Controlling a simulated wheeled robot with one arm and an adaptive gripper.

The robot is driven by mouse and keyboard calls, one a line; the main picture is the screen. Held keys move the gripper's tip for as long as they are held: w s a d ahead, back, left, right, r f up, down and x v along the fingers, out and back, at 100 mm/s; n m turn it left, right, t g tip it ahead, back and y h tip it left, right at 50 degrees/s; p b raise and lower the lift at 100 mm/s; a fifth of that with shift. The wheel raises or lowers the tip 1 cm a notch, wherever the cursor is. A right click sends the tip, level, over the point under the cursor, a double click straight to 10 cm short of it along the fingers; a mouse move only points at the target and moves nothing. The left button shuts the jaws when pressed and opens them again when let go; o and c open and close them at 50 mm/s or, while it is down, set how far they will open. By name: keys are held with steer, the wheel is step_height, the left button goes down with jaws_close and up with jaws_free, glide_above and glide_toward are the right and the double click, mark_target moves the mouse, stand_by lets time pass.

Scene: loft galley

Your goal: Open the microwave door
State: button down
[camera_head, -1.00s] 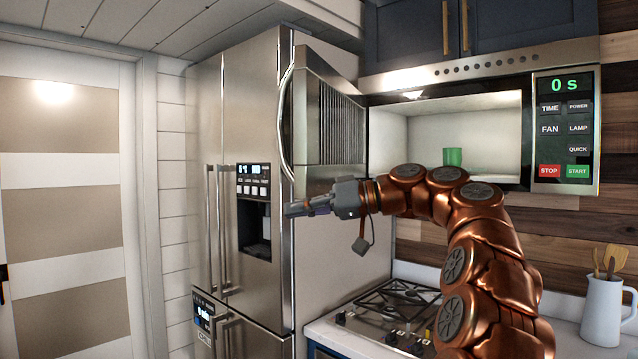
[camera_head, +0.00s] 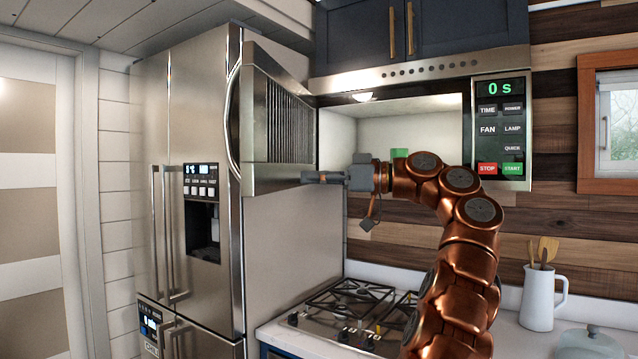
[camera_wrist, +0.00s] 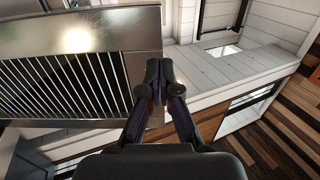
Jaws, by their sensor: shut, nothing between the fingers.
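The microwave (camera_head: 500,85) is mounted above the stove, and its cavity faces me. Its door (camera_head: 258,120) stands swung wide open to the left, with the curved handle (camera_head: 231,122) on its far left edge, close to the fridge. The vented inner face of the door shows in the wrist view (camera_wrist: 70,85). A green cup (camera_head: 399,154) sits inside the cavity, partly hidden by my arm. My gripper (camera_head: 308,177) is shut and empty, pointing left at the lower edge of the door. It also shows in the wrist view (camera_wrist: 158,68); I cannot tell whether it touches the door.
A steel fridge (camera_head: 150,200) stands to the left, behind the open door. Below is a gas stove (camera_head: 345,312). A white jug with utensils (camera_head: 540,297) and a lidded dish (camera_head: 590,343) stand on the counter at right. Blue cabinets (camera_head: 360,35) hang above.

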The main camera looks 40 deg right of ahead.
mark_target(255, 177)
steer(key=b+x, duration=0.1)
steer(key=x, duration=0.9)
steer(key=shift+w+f, duration=0.1)
